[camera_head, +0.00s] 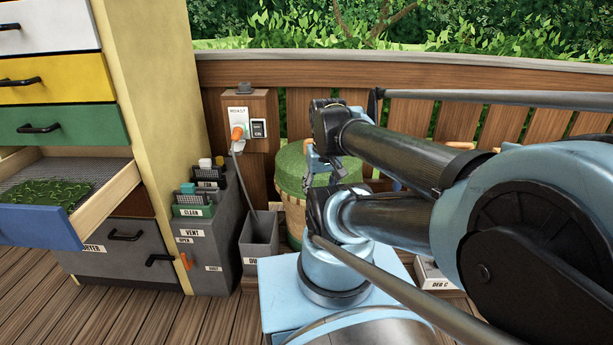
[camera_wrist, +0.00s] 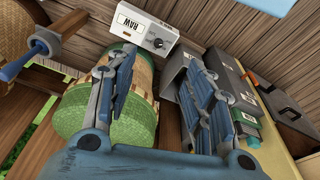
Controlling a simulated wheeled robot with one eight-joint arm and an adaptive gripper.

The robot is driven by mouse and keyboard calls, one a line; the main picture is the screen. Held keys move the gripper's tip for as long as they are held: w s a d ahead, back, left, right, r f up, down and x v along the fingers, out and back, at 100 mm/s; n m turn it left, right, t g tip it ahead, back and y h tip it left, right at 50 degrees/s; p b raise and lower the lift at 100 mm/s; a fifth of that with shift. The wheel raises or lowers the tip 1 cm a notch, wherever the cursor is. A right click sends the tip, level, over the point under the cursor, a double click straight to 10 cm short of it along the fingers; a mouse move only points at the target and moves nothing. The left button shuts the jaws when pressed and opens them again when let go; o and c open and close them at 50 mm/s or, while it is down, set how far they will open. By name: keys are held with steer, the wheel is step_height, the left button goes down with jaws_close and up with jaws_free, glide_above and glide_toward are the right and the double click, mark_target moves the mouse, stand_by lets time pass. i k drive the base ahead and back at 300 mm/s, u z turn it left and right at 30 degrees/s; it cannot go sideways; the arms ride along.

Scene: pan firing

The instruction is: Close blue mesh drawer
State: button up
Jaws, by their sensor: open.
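The blue-fronted mesh drawer (camera_head: 40,226) is pulled out of the cabinet at the left in the head view. Its mesh bottom (camera_head: 70,170) holds a patch of green leaves (camera_head: 45,194). My gripper (camera_wrist: 165,90) is open and empty in the wrist view, its two fingers spread apart. In the head view my gripper (camera_head: 325,170) is in front of the green-topped round basket, well to the right of the drawer and not touching it. The drawer cannot be made out in the wrist view.
Above the drawer are green (camera_head: 58,125), yellow (camera_head: 55,80) and white (camera_head: 45,28) drawer fronts, which look shut. A grey vent box (camera_head: 212,245), a dark bin (camera_head: 258,250) and the round basket (camera_head: 292,172) stand between the cabinet and my arm. Wooden floor lies in front.

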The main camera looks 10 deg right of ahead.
mark_target(55, 197)
steer(key=u, duration=2.15)
